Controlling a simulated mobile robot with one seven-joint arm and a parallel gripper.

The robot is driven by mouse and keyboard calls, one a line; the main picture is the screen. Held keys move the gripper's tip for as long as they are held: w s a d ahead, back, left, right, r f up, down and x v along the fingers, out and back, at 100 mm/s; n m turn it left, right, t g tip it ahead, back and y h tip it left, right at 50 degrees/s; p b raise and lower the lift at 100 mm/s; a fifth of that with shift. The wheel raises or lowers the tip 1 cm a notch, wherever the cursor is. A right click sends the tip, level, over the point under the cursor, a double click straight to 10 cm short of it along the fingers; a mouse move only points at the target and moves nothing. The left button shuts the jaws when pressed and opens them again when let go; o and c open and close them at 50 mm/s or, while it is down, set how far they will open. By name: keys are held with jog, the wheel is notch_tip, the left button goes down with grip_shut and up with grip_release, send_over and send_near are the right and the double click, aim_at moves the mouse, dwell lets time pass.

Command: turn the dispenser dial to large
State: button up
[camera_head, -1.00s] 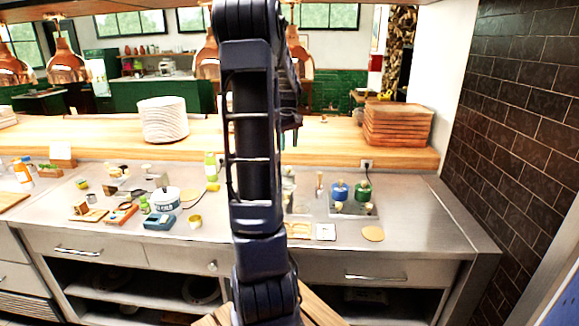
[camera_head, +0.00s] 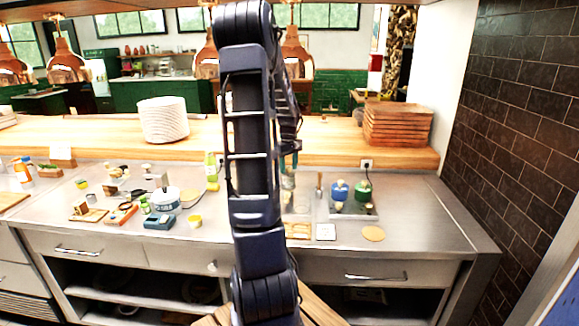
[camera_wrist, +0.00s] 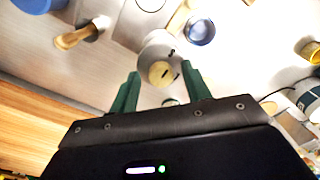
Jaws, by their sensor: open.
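In the wrist view, a grey-white rounded body with a tan round face and dark marks (camera_wrist: 161,72) sits between and beyond my fingertips; it looks like the dispenser with its dial. I cannot read any setting on it. My gripper (camera_wrist: 160,80) is open, with green fingers either side of that face in the picture; touching cannot be judged. In the head view, my gripper (camera_head: 290,155) is mostly hidden behind my arm, above the back of the steel counter (camera_head: 420,210). The arm also hides most of the dispenser area there.
Blue (camera_head: 339,190) and green (camera_head: 362,192) containers stand on a tray right of my arm. A wooden-handled tool (camera_wrist: 75,38) and a blue-rimmed cup (camera_wrist: 200,31) lie near the dispenser. A raised wooden shelf (camera_head: 330,140) runs behind. The counter's right end is clear.

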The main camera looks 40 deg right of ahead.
jog(key=c, duration=1)
jog(key=shift+m, duration=0.3)
jog(key=m, duration=1.2)
jog(key=shift+d+r, duration=0.1)
jog(key=shift+m, duration=2.1)
jog(key=shift+w, duration=0.1)
